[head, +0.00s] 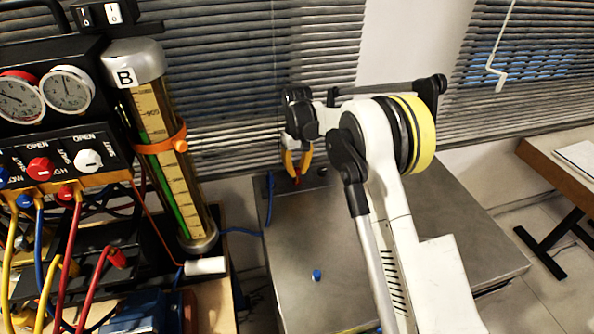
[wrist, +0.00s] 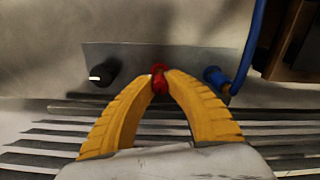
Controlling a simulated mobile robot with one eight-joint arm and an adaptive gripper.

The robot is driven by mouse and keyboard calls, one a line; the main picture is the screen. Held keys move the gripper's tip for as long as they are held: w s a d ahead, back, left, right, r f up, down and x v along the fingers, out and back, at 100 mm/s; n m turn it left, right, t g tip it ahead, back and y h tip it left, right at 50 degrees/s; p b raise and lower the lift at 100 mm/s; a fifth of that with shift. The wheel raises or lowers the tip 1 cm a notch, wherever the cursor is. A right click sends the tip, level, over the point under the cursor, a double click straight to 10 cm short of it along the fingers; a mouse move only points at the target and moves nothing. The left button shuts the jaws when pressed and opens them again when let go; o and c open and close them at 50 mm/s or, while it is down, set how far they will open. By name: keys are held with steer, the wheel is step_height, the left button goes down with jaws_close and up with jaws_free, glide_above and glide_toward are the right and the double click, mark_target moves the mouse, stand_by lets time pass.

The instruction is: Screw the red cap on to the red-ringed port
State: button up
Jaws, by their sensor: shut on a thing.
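My gripper (wrist: 162,82) has its two yellow fingers shut on the small red cap (wrist: 158,86) in the wrist view. More red, apparently the red-ringed port (wrist: 160,69), shows right beyond the cap on a grey panel (wrist: 135,58). The cap is in line with it, but I cannot tell whether they touch or whether the cap is threaded on. In the head view my gripper (head: 297,163) points down at the back left of the grey table, with a bit of red at its fingertips. The port is mostly hidden there.
On the panel, a black knob (wrist: 103,74) is left of the port and a blue hose fitting (wrist: 214,77) is right of it. A blue cap (head: 316,275) lies on the grey table (head: 300,245). A gauge rig with hoses and a tall cylinder (head: 172,160) stands at left.

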steer(key=shift+f, duration=0.15)
steer(key=shift+f+b, duration=0.75)
steer(key=shift+f, duration=0.3)
steer(key=shift+f, duration=0.1)
stand_by(0.9)
steer(key=m, duration=0.5)
steer(key=shift+b, duration=0.3)
steer(key=shift+m, duration=0.3)
steer(key=m, duration=0.4)
steer(key=shift+m, duration=0.4)
